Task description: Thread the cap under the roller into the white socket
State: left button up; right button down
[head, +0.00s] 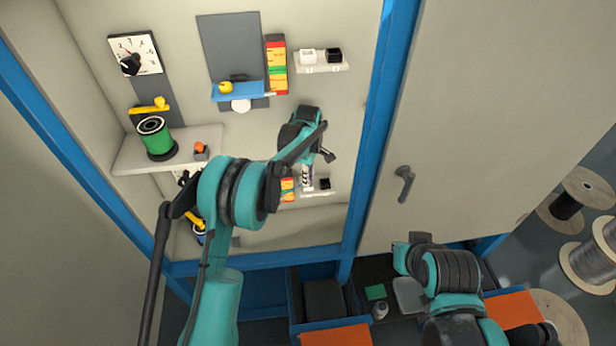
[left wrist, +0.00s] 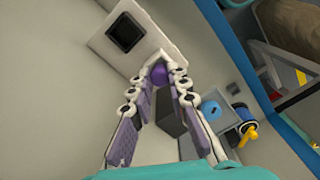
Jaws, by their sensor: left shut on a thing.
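My left gripper (head: 307,180) is at the small lower shelf inside the cabinet, partly behind my arm. In the left wrist view its two fingers (left wrist: 160,72) close together at the tips. A small purple thing (left wrist: 159,75), likely the cap, is pinched between the tips. A white block (left wrist: 150,22) with a square black socket (left wrist: 125,35) is just beyond the fingertips. The black socket (head: 324,184) also shows in the head view, right of the gripper. I cannot make out the white socket there; the fingers cover that spot.
A green spool (head: 156,140) stands on the left shelf, below a yellow handle (head: 149,107). The blue cabinet post (head: 378,130) stands right of the gripper.

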pick_arm(q)
jog(key=shift+f+b, duration=0.25)
jog(key=shift+b, duration=0.1)
dwell(0.4)
jog(key=o, duration=0.9)
notch_tip(320, 180, up, 8)
jog(key=shift+f, duration=0.2)
jog(key=o, duration=0.9)
jog(key=shift+o, duration=0.8)
